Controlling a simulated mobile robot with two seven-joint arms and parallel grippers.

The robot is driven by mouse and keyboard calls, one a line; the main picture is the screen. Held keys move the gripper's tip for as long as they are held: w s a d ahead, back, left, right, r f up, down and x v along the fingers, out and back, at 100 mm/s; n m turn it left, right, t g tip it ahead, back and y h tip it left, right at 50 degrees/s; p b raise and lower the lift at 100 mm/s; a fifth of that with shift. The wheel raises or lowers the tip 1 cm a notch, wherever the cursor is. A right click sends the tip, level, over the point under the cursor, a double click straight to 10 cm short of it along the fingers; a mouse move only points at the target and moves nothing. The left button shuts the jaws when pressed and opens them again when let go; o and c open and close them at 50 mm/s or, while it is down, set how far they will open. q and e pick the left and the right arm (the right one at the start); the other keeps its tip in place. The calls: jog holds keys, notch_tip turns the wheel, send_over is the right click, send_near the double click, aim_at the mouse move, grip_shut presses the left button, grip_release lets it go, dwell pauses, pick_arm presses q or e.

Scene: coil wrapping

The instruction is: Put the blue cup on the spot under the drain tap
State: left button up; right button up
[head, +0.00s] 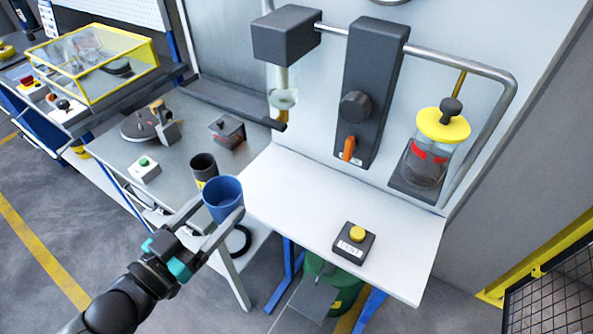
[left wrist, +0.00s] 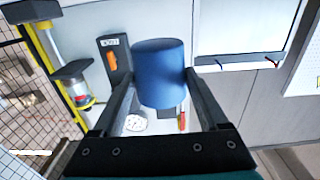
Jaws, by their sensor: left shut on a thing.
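The blue cup (head: 223,205) is upright between the two fingers of my left gripper (head: 222,217), which is shut on it. It is held in the air in front of the white bench top's left end. The cup also shows in the left wrist view (left wrist: 160,75), between the fingers. The drain tap (head: 277,122) is at the bottom of a clear vertical tube on the wall, above and to the right of the cup. No marked spot can be made out under the tap. My right gripper is not in view.
A dark cup (head: 204,168) stands on the grey table just behind the blue cup. A black box with a yellow button (head: 356,234) sits on the white bench top (head: 300,205), otherwise mostly clear. A yellow-lidded jar (head: 437,140) is at the right.

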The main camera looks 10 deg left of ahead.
pick_arm(q)
jog(key=f+x, duration=0.1)
jog(key=x, duration=0.5)
jog(key=f+x, duration=0.1)
jog(key=x, duration=0.5)
jog(key=f+x, duration=0.1)
jog(key=x, duration=0.5)
jog(key=shift+w, duration=0.35)
notch_tip(320, 180, down, 4)
jog(key=shift+r+b, duration=0.25)
jog(key=shift+b, duration=0.2)
jog(key=shift+w+f, duration=0.15)
jog(key=shift+f, duration=0.15)
jog(key=shift+f, duration=0.1)
jog(key=o, duration=1.4)
jog(key=shift+c, duration=0.2)
